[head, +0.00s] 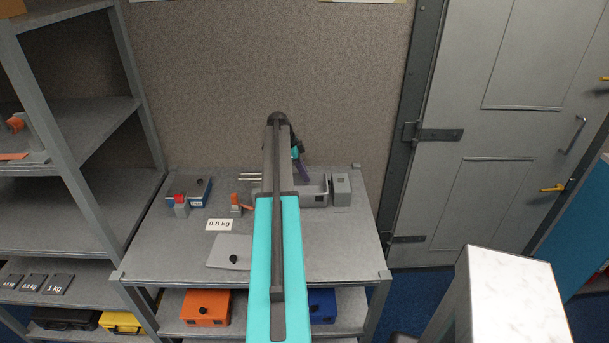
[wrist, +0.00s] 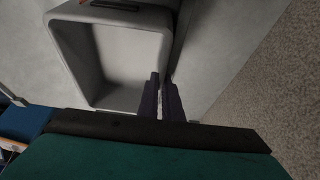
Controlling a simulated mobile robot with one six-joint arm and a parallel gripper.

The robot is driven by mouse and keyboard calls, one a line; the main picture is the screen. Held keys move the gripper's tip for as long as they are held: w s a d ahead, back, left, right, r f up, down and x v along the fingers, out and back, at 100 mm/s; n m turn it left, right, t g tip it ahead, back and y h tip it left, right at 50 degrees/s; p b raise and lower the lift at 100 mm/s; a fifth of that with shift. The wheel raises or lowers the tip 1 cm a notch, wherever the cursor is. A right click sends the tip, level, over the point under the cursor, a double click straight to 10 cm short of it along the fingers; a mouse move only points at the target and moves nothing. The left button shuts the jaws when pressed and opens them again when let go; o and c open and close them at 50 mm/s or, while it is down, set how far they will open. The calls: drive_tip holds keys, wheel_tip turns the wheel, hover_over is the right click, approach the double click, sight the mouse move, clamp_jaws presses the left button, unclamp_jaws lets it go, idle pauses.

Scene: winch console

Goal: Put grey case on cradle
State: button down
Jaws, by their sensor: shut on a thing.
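An open grey case (head: 315,195), with rounded corners and an empty visible interior, sits at the back of the table, partly hidden by my arm. It fills much of the wrist view (wrist: 125,60). My gripper (head: 304,174) is at its rear wall in the head view. In the wrist view, the dark purple fingers (wrist: 162,100) are close together at the case's side wall, shut on it. I cannot tell whether the case is lifted. No cradle is clearly identifiable; thin prongs (head: 249,177) show just left of my arm.
A grey block (head: 341,190) stands close to the case's right. Left are a blue-and-red fixture (head: 182,204), an orange-and-grey piece (head: 237,204) and a 0.8 kg sign (head: 219,225). A grey plate with a black knob (head: 230,251) lies in front. Shelving (head: 90,210) borders the left.

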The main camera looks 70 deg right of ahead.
drive_tip(key=c, duration=1.9)
unclamp_jaws()
drive_tip(key=shift+c, duration=0.2)
drive_tip(key=shift+r, duration=0.2)
drive_tip(key=b+v, duration=0.4)
drive_tip(key=v, duration=0.8)
drive_tip(key=shift+f, duration=0.1)
